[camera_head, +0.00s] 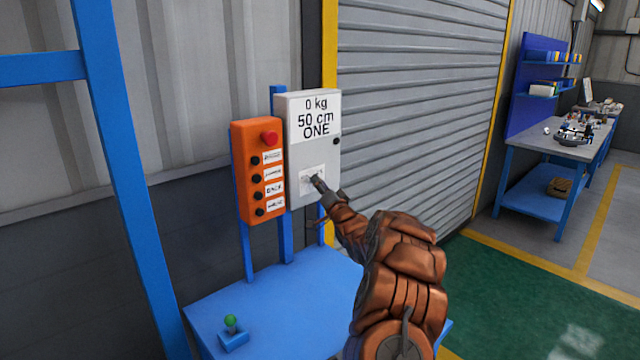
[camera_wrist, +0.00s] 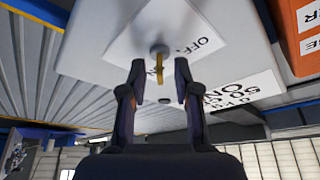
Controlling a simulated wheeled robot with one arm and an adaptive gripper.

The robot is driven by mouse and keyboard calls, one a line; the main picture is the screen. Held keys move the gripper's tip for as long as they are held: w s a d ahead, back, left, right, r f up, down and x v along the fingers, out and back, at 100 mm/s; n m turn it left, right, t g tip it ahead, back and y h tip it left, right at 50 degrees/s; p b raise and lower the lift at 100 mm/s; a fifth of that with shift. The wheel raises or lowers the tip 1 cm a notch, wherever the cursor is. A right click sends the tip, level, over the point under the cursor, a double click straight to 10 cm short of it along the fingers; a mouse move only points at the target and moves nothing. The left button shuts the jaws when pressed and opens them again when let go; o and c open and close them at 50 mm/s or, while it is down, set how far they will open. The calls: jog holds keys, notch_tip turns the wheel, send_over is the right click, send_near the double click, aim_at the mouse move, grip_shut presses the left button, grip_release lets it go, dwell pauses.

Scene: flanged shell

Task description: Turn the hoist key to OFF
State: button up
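The hoist key (camera_wrist: 159,66) is a thin brass-coloured piece sticking out of a round grey lock in the wrist view. The lock sits on a white label plate (camera_wrist: 125,35), with part of the word OFF readable beside it. The plate is on the front of the grey control box (camera_head: 297,150), which also carries a sign reading "0 kg 50 cm ONE" (camera_head: 316,118). My gripper (camera_wrist: 159,72) is open, one finger on each side of the key, with visible gaps. In the head view my gripper (camera_head: 316,182) largely hides the key.
An orange button panel (camera_head: 243,175) with a red knob (camera_head: 269,138) and several black buttons stands close to the left of the box. A grey roller shutter (camera_head: 415,110) is behind.

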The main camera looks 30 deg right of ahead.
grip_shut()
dwell(0.3)
jog(key=shift+f+n+b, duration=0.15)
jog(key=shift+n+b, duration=0.25)
jog(key=shift+b, duration=0.15)
jog(key=n+y+b, duration=0.3)
jog(key=n+y, duration=0.1)
jog(key=n, duration=0.4)
jog(key=n+g+y+b, duration=0.1)
jog(key=n+y+b, duration=0.2)
jog(key=n, duration=0.5)
jog(key=n+y+b, duration=0.3)
jog(key=n+y, duration=0.1)
jog(key=n, duration=0.4)
jog(key=shift+d+r+g+y, duration=0.1)
jog(key=shift+r+g+y, duration=0.1)
jog(key=shift+g+y, duration=0.1)
jog(key=shift+n, duration=0.4)
